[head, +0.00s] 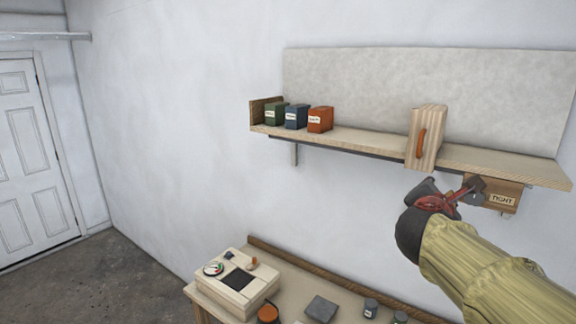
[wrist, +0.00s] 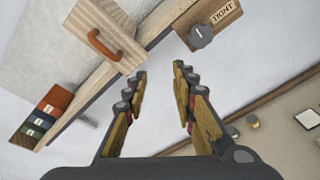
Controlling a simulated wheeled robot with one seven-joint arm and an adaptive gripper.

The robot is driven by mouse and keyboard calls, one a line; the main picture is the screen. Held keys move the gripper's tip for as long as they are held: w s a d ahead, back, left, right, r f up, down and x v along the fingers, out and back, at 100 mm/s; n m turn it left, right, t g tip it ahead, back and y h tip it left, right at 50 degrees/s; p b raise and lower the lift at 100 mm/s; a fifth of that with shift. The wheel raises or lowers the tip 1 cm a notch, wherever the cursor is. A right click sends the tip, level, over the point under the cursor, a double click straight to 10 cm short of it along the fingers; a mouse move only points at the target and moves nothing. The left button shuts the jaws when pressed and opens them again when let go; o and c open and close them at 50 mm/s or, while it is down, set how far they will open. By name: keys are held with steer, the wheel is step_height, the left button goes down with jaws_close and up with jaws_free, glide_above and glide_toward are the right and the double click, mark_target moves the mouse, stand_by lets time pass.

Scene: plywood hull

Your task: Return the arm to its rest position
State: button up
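My gripper (head: 470,190) is raised in front of the wall, just below the right part of the shelf. In the wrist view its two fingers (wrist: 160,75) stand apart with nothing between them. Beyond the fingertips is a wooden block labelled "TIGHT" (head: 503,198), mounted under the shelf; it also shows in the wrist view (wrist: 222,14). A dark grey knob (wrist: 201,36) sits by this block and appears apart from the fingers. In the head view the gripper partly covers the block's left side. My arm, in a yellowish sleeve, reaches in from the lower right.
The wooden shelf (head: 370,146) holds green (head: 275,114), blue (head: 296,117) and orange (head: 320,119) boxes and a wooden panel with an orange handle (head: 427,138). Below, a workbench (head: 290,292) carries a pale box (head: 236,284) and small items. Floor is open toward the white door (head: 35,160).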

steer(key=s+a+f+m+g+y+b, duration=0.1)
steer(key=s+f+m+g+b, duration=0.15)
steer(key=s+f+m, duration=0.65)
steer(key=s+a+f+m+g+y+b, duration=0.15)
steer(key=s+f+m+g, duration=0.35)
steer(key=f, duration=0.9)
steer(key=s+a+f+m+y+b, duration=0.3)
steer(key=s+a+f+b, duration=0.3)
steer(key=f, duration=0.3)
steer(key=s+a+f+m+y+b, duration=0.3)
steer(key=s+a+f+b, duration=0.3)
steer(key=f, duration=0.4)
steer(key=shift+s+f+m+b, duration=0.4)
steer(key=shift+s+m, duration=0.4)
steer(key=shift+s, duration=0.55)
steer(key=shift+r, duration=0.15)
